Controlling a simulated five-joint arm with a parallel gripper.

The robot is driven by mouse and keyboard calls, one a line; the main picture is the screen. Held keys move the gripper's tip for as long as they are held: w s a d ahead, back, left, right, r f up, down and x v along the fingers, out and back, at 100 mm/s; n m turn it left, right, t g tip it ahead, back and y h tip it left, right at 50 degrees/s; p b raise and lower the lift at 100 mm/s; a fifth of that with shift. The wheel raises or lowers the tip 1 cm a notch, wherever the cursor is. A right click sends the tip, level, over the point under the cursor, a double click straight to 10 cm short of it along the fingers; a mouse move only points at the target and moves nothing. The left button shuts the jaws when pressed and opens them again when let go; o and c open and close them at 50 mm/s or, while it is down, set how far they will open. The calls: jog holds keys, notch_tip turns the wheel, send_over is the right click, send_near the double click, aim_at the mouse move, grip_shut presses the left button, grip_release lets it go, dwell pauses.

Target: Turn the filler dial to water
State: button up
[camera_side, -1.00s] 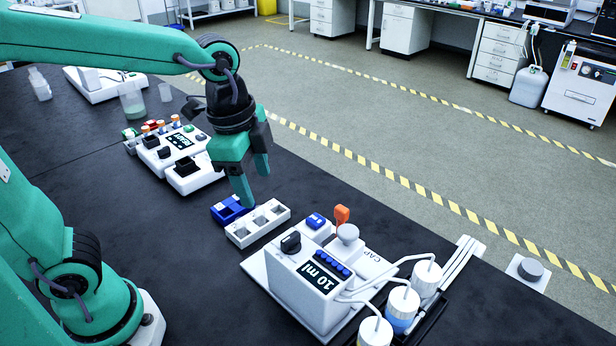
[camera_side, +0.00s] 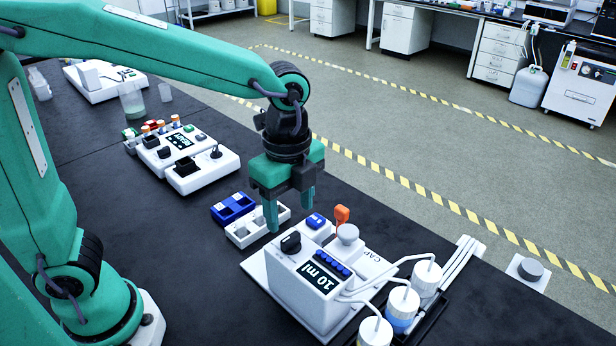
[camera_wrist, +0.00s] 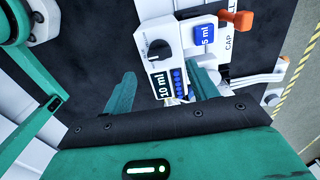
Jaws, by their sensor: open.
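The filler is a white box (camera_side: 300,300) with a "10 ml" display, standing on a white base at the front centre of the side view. Its dial is a black knob (camera_side: 291,242) on the box's upper left; it also shows in the wrist view as the black dial (camera_wrist: 158,50). My gripper (camera_side: 290,222) is open and empty, pointing down just above and behind the dial in the side view. In the wrist view its two fingers (camera_wrist: 163,92) stand apart, below the dial in the picture.
Capped bottles (camera_side: 402,303) with tubes are at right. A white rack (camera_side: 243,238) and blue rack (camera_side: 226,212) lie behind left.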

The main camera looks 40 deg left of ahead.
aim_at(291, 237)
jog(key=shift+f, duration=3.1)
jog(key=shift+c, duration=0.2)
jog(key=c, duration=0.9)
